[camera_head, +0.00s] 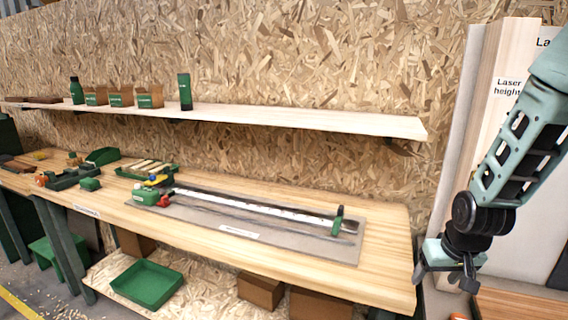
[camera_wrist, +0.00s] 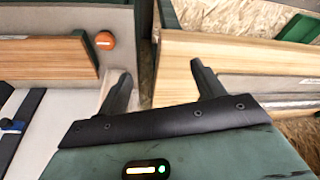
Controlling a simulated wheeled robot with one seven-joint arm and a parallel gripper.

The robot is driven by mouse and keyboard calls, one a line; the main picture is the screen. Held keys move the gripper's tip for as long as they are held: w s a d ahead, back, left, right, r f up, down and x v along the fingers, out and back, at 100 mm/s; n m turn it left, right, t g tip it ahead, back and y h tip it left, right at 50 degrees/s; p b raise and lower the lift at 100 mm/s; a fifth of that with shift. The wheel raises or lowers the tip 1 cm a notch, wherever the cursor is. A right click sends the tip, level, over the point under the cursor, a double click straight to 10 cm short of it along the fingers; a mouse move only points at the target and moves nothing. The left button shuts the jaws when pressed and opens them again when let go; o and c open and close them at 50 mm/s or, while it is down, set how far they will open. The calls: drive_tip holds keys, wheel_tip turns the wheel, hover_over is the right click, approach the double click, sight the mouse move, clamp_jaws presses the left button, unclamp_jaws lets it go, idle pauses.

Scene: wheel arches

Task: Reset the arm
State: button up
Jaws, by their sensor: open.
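My arm comes in from the right side of the head view, and my gripper (camera_head: 446,282) hangs low near the right end of the workbench (camera_head: 385,282). In the wrist view my gripper (camera_wrist: 160,88) shows two dark fingers set well apart, with nothing between them. It is open and empty. The fingers point past the edges of wooden boards and panels. I cannot tell from these views whether it touches anything.
A wall shelf (camera_head: 300,118) holds bottles and small boxes. A rail fixture (camera_head: 250,213) lies on the bench. A green tray (camera_head: 146,284) and brown boxes (camera_head: 260,290) sit on the lower shelf. A labelled panel (camera_head: 495,110) stands behind my arm. An orange round knob (camera_wrist: 104,40) is close by in the wrist view.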

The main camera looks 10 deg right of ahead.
drive_tip(key=s+a+r+n, duration=0.3)
drive_tip(key=s+a+r, duration=0.3)
drive_tip(key=a+r, duration=0.25)
drive_tip(key=s+a+n+g, duration=0.1)
drive_tip(key=s+a+n, duration=0.2)
drive_tip(key=s+a, duration=0.4)
drive_tip(key=s+a+r+n+g+y, duration=0.1)
drive_tip(key=s+a+n, duration=0.3)
drive_tip(key=a, duration=0.8)
drive_tip(key=s+g, duration=0.1)
drive_tip(key=s, duration=0.1)
drive_tip(key=shift+s+r+g, duration=0.2)
drive_tip(key=shift+s+g, duration=0.1)
drive_tip(key=shift+s, duration=0.1)
